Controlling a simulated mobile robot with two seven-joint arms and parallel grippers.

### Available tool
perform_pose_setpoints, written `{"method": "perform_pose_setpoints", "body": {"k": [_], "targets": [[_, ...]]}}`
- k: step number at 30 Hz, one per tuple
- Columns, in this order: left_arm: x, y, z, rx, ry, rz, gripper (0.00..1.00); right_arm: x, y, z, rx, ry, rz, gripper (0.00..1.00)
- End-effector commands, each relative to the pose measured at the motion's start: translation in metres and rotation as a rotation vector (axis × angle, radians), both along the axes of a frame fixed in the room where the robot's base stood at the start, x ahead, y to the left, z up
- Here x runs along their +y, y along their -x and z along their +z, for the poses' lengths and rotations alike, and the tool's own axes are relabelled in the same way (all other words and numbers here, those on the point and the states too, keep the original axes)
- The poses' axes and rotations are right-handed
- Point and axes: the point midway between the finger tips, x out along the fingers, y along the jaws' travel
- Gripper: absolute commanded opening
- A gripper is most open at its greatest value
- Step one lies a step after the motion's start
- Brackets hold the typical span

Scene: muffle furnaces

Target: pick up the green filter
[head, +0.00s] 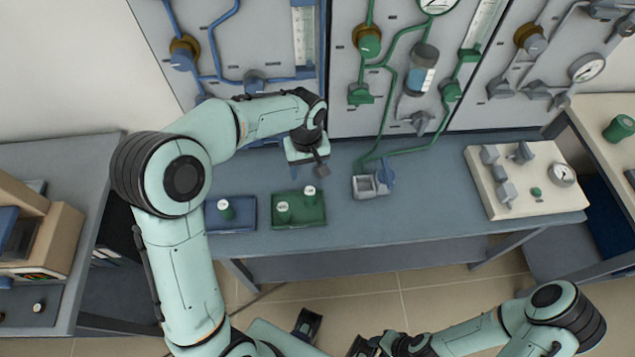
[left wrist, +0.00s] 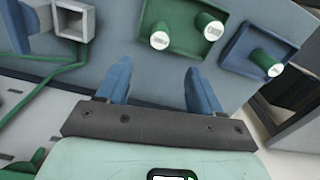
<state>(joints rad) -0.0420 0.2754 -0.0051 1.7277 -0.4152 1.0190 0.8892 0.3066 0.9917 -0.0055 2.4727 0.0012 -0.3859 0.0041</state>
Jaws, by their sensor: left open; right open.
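Two green cylindrical filters with pale round tops, one (head: 283,212) at left and one (head: 310,196) at right, stand on a green tray (head: 300,222) on the bench. A similar green cylinder (head: 226,210) stands on a blue tray (head: 245,222) to the left. My left gripper (head: 308,170) is open and empty, above the bench just behind the green tray. In the left wrist view its blue fingers (left wrist: 158,84) are apart, with the two filters (left wrist: 160,38) (left wrist: 208,28) beyond them. My right gripper (head: 362,346) is low at the bottom edge, partly cut off.
A grey open-topped holder (head: 368,187) with a blue part stands right of the green tray. A cream control box (head: 525,178) sits farther right on the bench (head: 430,215). Panels with pipes and gauges rise behind. Another green cylinder (head: 619,128) is on the right-hand table.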

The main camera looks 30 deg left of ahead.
Motion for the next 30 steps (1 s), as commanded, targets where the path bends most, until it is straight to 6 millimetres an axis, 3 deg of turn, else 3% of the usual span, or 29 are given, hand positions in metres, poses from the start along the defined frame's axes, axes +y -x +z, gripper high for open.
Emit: {"method": "perform_pose_setpoints", "body": {"k": [9, 30], "targets": [[0.0, 0.002, -0.06, 0.007, 0.001, -0.001, 0.66, 0.0, 0.003, -0.006, 0.005, 0.0, -0.001, 0.41], [-0.004, -0.001, -0.13, 0.002, 0.0, -0.001, 0.66, 0.0, 0.003, -0.005, 0.004, 0.0, -0.001, 0.41]]}}
